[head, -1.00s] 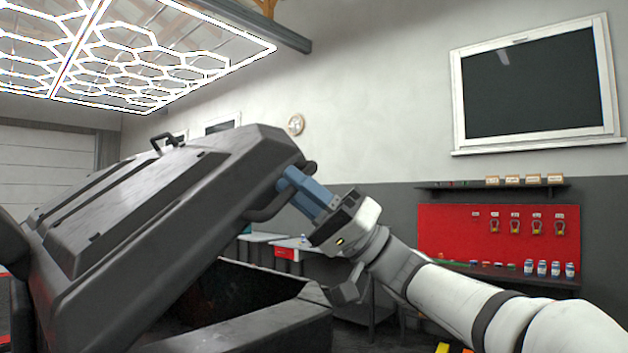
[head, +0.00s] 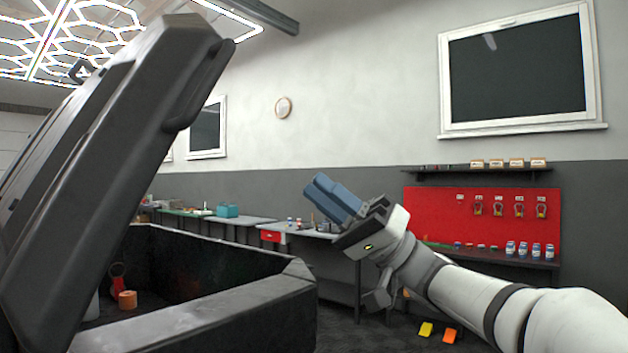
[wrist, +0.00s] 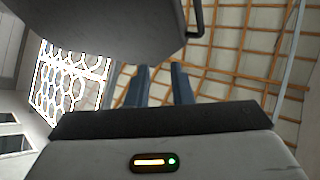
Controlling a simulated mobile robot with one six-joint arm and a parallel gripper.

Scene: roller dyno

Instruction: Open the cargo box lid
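The cargo box lid (head: 105,165) is dark grey and stands raised at a steep tilt on the left in the head view. Its underside edge also shows at the top of the wrist view (wrist: 115,30). The cargo box (head: 215,310) below it is open, with its dark inside showing. My gripper (head: 325,190) is to the right of the lid, apart from it, with its blue fingers pointing up and left. In the wrist view a gap shows between the two fingers (wrist: 158,85), and nothing is held between them.
Inside the box are an orange roll (head: 127,300) and a red item (head: 118,277). Grey workbenches (head: 300,232) and a red tool board (head: 430,215) stand along the back wall. Yellow and orange blocks (head: 438,332) lie on the floor. Free air lies between lid and gripper.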

